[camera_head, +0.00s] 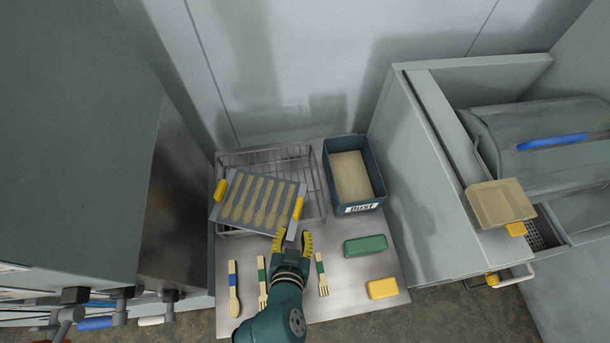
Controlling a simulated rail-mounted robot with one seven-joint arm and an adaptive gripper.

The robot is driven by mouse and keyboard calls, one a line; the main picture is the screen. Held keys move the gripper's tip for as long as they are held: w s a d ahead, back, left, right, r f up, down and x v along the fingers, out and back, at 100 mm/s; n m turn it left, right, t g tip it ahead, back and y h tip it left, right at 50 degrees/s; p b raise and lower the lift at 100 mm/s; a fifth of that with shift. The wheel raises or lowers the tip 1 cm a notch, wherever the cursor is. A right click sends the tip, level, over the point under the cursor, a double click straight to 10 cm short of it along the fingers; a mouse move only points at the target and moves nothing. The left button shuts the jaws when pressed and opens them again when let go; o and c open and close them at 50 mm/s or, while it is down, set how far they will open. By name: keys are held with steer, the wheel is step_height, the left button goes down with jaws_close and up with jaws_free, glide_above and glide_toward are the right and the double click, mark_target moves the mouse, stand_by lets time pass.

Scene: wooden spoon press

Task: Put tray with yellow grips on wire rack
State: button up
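The grey tray (291,192) has a yellow grip at its left end and another at its right end, and holds a row of several wooden spoons. It lies skewed across the wire rack (317,190), with its left end at or past the rack's left side. I cannot tell whether it rests fully on the rack. My gripper (293,238) is just in front of the right yellow grip (298,207). Its yellow fingers are apart, one on each side, with the grip just beyond them. Contact with the grip cannot be made out.
A blue bin (370,190) labelled DUST stands right of the rack. A green block (366,245) and a yellow block (382,288) lie at the table's right front. A spoon (233,290) and forks lie at the front left. Grey machines flank the table (340,300).

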steer(key=w+d+r+t, duration=0.1)
steer(key=w+r+t, duration=0.15)
steer(key=r, duration=0.65)
steer(key=w+d+r+t, duration=0.1)
steer(key=w+r, duration=0.3)
steer(key=r, duration=0.5)
steer(key=s+d+r+t, duration=0.1)
steer(key=d+r+t, duration=0.1)
steer(key=r, duration=0.7)
steer(key=s+d+r+n+t, duration=0.1)
steer(key=s+d+r+t, duration=0.1)
steer(key=r, duration=0.7)
steer(key=s+d+r+n+t, duration=0.1)
steer(key=s+d+r+t, duration=0.1)
steer(key=r, duration=0.8)
steer(key=shift+d+t+y, duration=0.25)
steer(key=shift+t+y, duration=0.15)
steer(key=shift+t, duration=0.35)
steer(key=shift+s, duration=0.1)
step_height(320, 180, up, 23)
steer(key=p, duration=2.2)
steer(key=shift+f+p, duration=0.15)
steer(key=shift+p, duration=0.2)
